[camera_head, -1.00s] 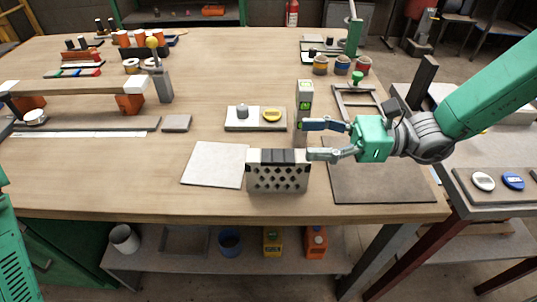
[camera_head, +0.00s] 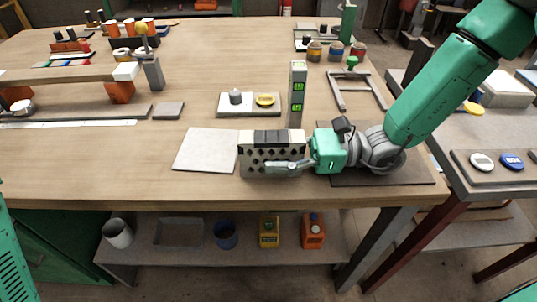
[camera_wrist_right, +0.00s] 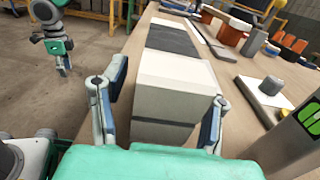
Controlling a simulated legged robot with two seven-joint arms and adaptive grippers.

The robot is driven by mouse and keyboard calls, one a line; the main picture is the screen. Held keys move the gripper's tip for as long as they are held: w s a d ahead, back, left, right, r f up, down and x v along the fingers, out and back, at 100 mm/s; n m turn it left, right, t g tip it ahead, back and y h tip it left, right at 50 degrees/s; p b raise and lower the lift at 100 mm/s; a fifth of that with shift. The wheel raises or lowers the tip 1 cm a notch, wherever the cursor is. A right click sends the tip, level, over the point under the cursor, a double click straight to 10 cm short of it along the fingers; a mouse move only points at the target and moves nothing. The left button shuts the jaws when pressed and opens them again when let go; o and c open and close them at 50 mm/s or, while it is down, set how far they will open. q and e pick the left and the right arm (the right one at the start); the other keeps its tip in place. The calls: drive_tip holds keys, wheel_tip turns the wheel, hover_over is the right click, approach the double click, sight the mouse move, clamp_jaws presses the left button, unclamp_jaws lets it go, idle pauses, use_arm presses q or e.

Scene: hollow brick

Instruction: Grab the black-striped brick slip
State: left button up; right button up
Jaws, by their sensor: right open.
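The black-striped brick slip (camera_head: 257,153) stands near the table's front edge, pale, with dark bands on top and diamond-shaped holes in its front face. It also shows in the right wrist view (camera_wrist_right: 178,72), running away from the camera. My right gripper (camera_head: 287,158) is open at the brick's right end. In the wrist view, its fingers (camera_wrist_right: 160,110) lie one on each side of the near end. A gap shows on the left; contact on the right is unclear. My left gripper (camera_wrist_right: 62,60) hangs away from the table in the wrist view; its jaw state is unclear.
A pale square tile (camera_head: 205,150) lies left of the brick. An upright level (camera_head: 297,93) with green windows stands just behind its right end. A dark mat (camera_head: 390,172) lies under the right wrist. A small tray (camera_head: 222,105) lies behind the brick.

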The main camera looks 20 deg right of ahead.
drive_tip(key=shift+w+a, duration=0.1)
drive_tip(key=shift+a, duration=0.2)
drive_tip(key=shift+d, duration=0.1)
drive_tip(key=c, duration=1.2)
clamp_jaws()
drive_tip(key=shift+a, duration=0.2)
